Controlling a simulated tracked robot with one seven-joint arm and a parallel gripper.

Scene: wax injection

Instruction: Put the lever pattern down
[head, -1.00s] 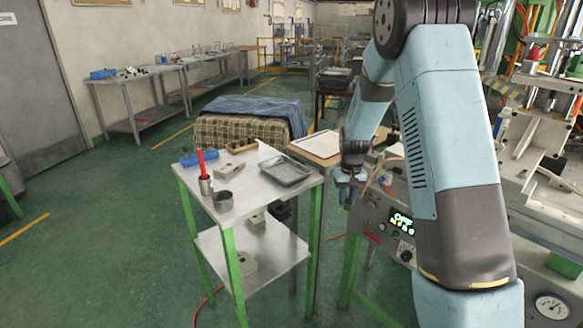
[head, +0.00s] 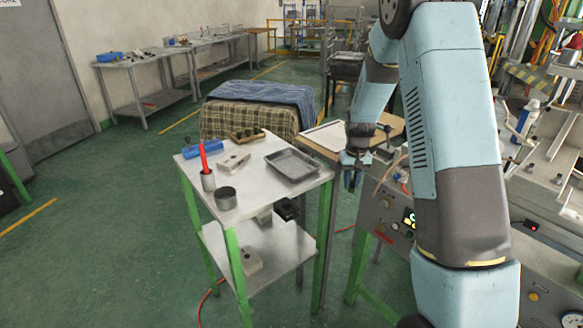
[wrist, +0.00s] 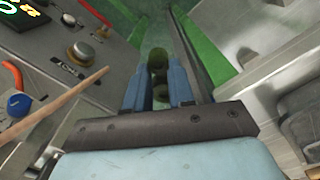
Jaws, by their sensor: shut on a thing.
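My gripper (head: 352,180) hangs just right of the small table (head: 243,185) in the head view, in front of the machine's control panel. In the wrist view its two blue fingers (wrist: 157,88) are shut on a dark green piece, which I take as the lever pattern (wrist: 158,72). Only rounded dark green parts of the piece show between the fingers. It is too small to make out in the head view. A grey metal tray (head: 292,166) lies on the right part of the table top and looks empty.
The control panel (wrist: 72,60) is close on the left in the wrist view. Green floor lies open left of the table.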

